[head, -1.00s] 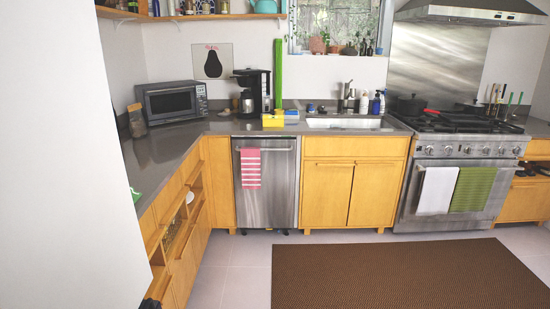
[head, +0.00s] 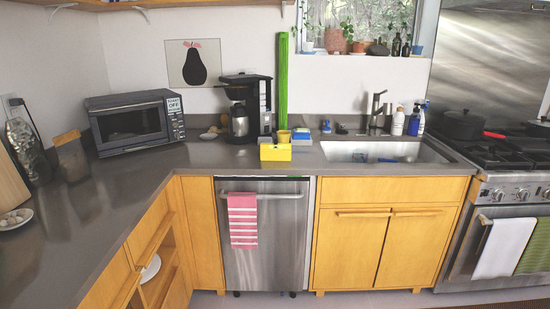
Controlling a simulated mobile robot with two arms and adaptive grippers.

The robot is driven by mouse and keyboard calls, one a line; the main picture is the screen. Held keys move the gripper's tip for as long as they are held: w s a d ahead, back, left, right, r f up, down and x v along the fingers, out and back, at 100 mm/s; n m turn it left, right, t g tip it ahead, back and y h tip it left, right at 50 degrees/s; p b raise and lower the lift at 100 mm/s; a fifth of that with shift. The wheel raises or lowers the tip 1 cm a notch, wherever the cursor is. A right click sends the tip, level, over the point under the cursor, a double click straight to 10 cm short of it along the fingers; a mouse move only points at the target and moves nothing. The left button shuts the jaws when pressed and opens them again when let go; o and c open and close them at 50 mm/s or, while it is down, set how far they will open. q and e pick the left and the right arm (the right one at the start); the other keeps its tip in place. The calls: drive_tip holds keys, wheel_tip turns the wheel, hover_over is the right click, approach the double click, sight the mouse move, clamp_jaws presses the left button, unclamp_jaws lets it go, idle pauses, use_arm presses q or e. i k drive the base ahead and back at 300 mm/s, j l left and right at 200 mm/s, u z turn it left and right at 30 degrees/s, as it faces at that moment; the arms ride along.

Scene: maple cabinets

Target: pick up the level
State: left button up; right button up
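A long, bright green upright bar (head: 283,80), which looks like the level, stands at the back of the grey counter against the wall, just left of the window. Its lower end is hidden behind a yellow cup (head: 284,136) and a yellow box (head: 275,152). A black coffee maker (head: 247,105) stands close to its left. Neither of my grippers is in view.
The counter (head: 110,215) runs along the left and back. A microwave (head: 135,122) sits in the corner, and a sink (head: 385,152) is to the right. The stove holds a black pot (head: 461,125). Cabinets and a dishwasher (head: 265,240) front the counter.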

sight(276, 151)
drive_tip(key=i, duration=2.2)
